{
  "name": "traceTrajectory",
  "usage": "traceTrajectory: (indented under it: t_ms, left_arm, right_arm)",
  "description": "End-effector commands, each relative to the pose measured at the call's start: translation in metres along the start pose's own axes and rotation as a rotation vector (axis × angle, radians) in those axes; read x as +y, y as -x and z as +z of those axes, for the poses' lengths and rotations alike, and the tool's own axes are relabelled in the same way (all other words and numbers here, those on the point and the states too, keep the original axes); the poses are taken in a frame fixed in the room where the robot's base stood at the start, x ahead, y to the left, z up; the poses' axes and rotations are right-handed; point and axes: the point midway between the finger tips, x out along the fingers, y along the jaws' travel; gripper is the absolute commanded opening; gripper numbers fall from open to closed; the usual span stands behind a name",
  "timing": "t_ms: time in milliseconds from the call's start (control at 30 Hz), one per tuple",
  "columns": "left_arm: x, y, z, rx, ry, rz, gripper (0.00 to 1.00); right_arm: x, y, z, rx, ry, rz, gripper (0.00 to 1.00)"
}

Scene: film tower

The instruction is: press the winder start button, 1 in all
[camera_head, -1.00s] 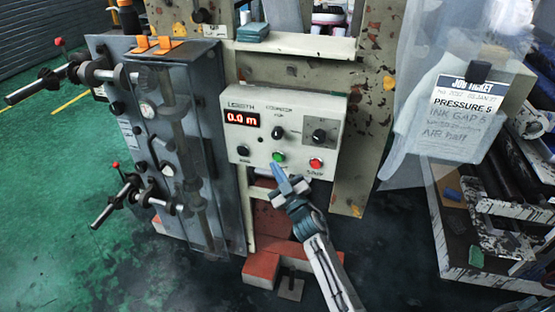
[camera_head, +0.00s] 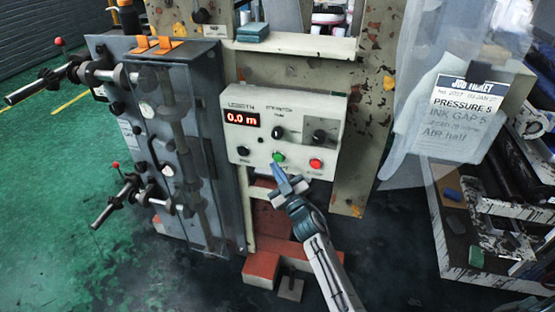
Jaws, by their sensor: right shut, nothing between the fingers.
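The control box (camera_head: 294,113) is a pale panel on the machine frame, with a red display (camera_head: 242,119) reading 0.0 m. A green button (camera_head: 279,157) sits low in the middle of its face, with a red button (camera_head: 316,164) to its right and dark knobs around. My left gripper is not in view.
A grey cabinet (camera_head: 215,160) with protruding rods and handles (camera_head: 108,212) stands left of the box. A job ticket (camera_head: 466,102) hangs at the right. Red blocks (camera_head: 262,268) lie on the floor below. Green floor is open at the left.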

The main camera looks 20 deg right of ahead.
Motion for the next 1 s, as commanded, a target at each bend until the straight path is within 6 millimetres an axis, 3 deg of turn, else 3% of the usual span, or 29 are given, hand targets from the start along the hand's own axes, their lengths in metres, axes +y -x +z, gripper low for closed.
traceTrajectory:
  t_ms: [1000]
  left_arm:
    - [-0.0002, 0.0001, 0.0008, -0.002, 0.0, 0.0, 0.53]
  right_arm:
    - [0.0052, -0.0069, 0.0047, 0.0, 0.0, 0.0, 0.0]
